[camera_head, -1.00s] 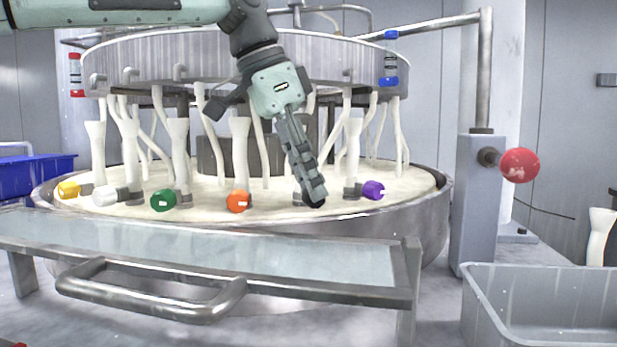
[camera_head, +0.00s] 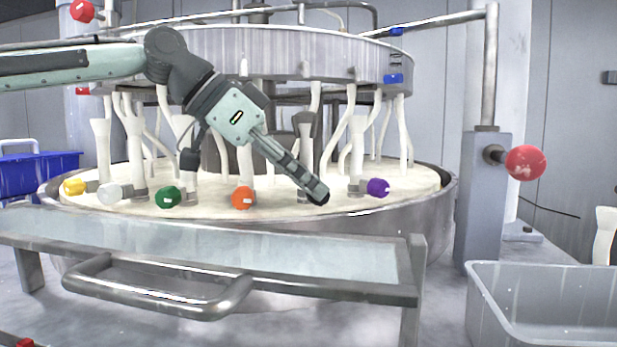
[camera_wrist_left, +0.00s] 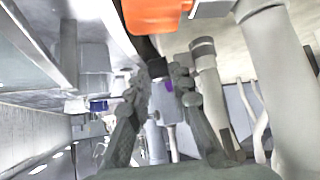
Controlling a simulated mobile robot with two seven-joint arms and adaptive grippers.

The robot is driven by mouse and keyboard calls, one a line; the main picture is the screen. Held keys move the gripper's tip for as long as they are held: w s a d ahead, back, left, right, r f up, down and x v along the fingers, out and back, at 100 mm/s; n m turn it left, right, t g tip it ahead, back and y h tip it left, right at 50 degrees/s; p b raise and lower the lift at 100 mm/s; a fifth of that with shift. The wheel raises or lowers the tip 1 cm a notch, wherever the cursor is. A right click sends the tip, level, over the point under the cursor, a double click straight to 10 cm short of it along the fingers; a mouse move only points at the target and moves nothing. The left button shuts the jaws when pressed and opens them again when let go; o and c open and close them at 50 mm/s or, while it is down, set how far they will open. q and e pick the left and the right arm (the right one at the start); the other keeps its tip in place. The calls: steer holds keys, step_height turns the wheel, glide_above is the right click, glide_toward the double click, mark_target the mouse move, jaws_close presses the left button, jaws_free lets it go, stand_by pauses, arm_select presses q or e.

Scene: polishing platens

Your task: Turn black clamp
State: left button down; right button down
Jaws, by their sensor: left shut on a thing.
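My left gripper (camera_head: 318,196) reaches down from the upper left to the row of coloured clamps at the platen's front rim. It is shut on the black clamp, which sits between the orange clamp (camera_head: 243,197) and the purple clamp (camera_head: 378,187). The fingers hide most of the black clamp in the head view. In the left wrist view, a dark part of the black clamp (camera_wrist_left: 146,48) shows just beyond the fingertips (camera_wrist_left: 165,72). The orange clamp also shows close by there (camera_wrist_left: 155,14). My right gripper is in neither view.
Green (camera_head: 167,197), white (camera_head: 109,193) and yellow (camera_head: 75,187) clamps continue the row to the left. A framed glass shelf (camera_head: 200,245) with a metal handle stands in front. A red knob (camera_head: 525,162) and a grey bin (camera_head: 545,300) are at the right.

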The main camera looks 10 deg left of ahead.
arm_select(q)
steer(key=shift+s+a+f+t+h, duration=0.15)
steer(key=shift+t+h, duration=0.25)
steer(key=shift+h, duration=0.4)
steer(key=c, duration=1.4)
jaws_free()
steer(key=shift+o, duration=0.2)
steer(key=v, duration=1.2)
steer(key=shift+f, duration=0.1)
